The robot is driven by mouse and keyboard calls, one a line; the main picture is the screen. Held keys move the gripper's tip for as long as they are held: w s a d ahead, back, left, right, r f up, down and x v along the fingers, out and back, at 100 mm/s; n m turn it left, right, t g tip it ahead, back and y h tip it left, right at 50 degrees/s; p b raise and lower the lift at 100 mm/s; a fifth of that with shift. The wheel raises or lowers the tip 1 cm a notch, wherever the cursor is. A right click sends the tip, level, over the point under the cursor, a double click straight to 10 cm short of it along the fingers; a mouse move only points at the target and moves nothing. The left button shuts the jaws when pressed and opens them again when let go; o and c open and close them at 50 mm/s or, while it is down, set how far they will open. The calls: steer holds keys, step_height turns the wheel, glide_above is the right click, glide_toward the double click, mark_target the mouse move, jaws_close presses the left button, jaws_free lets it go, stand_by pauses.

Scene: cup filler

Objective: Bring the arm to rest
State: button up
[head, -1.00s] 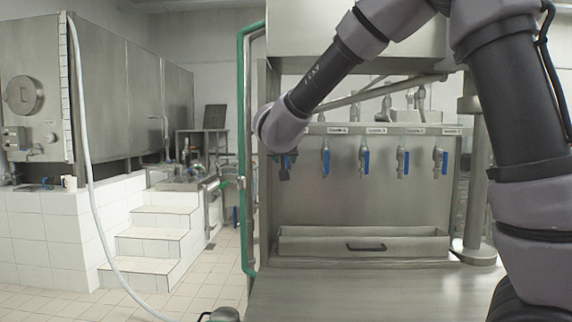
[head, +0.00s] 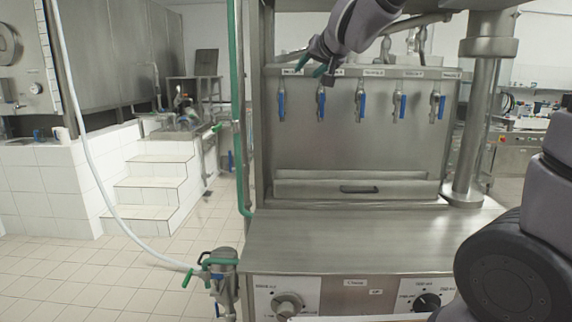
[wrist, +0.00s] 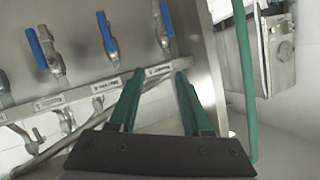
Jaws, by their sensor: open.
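My gripper (head: 319,60) has dark green fingers and is at the top of the filler in the head view, in front of its labelled rail. In the wrist view the two fingers of my gripper (wrist: 158,82) stand apart with nothing between them. The fingertips appear close to the rail (wrist: 100,88), but I cannot tell whether they touch it. My arm comes down from the top of the head view.
Several blue-handled taps (head: 361,103) hang below the rail, above a steel drip tray (head: 310,189). A steel worktop (head: 350,238) lies in front. A green pipe (head: 240,120) runs up the left side. White-tiled steps (head: 150,190) and open floor lie to the left.

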steer(key=s+d+f+m+g+h, duration=0.1)
steer(key=s+d+f+g, duration=0.2)
steer(key=s+d, duration=0.6)
steer(key=s+d+f+m+g+h, duration=0.1)
steer(key=s+d+f+m+g, duration=0.1)
steer(key=s+d+f, duration=0.4)
steer(key=s+d+g, duration=0.1)
steer(key=s+d, duration=0.3)
steer(key=s, duration=0.4)
steer(key=shift+m+g, duration=0.3)
